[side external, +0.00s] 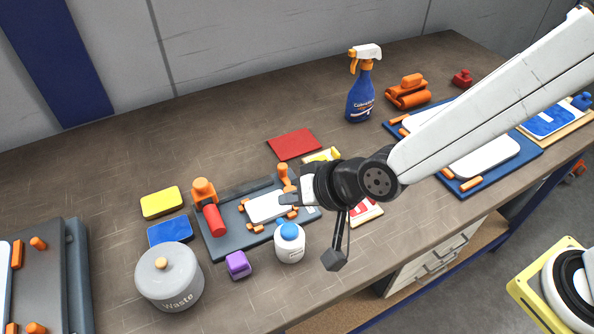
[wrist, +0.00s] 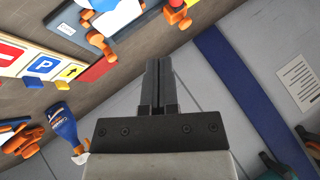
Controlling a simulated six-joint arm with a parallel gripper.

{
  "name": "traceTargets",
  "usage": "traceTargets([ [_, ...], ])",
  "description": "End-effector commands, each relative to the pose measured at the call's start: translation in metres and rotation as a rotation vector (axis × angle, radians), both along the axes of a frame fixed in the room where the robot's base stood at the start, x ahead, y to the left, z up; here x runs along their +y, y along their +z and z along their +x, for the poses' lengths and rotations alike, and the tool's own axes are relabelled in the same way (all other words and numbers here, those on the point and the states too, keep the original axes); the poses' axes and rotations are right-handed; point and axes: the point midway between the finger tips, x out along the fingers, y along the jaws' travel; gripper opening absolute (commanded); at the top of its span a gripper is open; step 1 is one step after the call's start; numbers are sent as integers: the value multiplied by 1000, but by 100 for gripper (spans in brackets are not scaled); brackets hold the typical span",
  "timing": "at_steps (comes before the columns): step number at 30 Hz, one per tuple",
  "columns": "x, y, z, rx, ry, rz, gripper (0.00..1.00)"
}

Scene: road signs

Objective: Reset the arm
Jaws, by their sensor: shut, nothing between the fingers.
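My gripper (side external: 287,199) hangs above the workbench in the side external view, its fingers pointing left over the grey fixture (side external: 212,244). In the wrist view my gripper (wrist: 158,62) is shut, with its two dark fingers together and nothing between them. The fixture carries a white plate (side external: 262,209), orange clamps and a red cylinder (side external: 214,220). Beyond the fingertips, the wrist view shows a plate edge with orange clamps and the wall.
A blue spray bottle (side external: 361,98) stands behind. The back left bench is clear.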

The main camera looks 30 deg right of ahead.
Motion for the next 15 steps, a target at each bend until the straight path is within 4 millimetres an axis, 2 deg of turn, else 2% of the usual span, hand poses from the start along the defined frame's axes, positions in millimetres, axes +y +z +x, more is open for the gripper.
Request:
traceTargets([
  [15, -5, -1, 2, 2, 0, -9, 0],
])
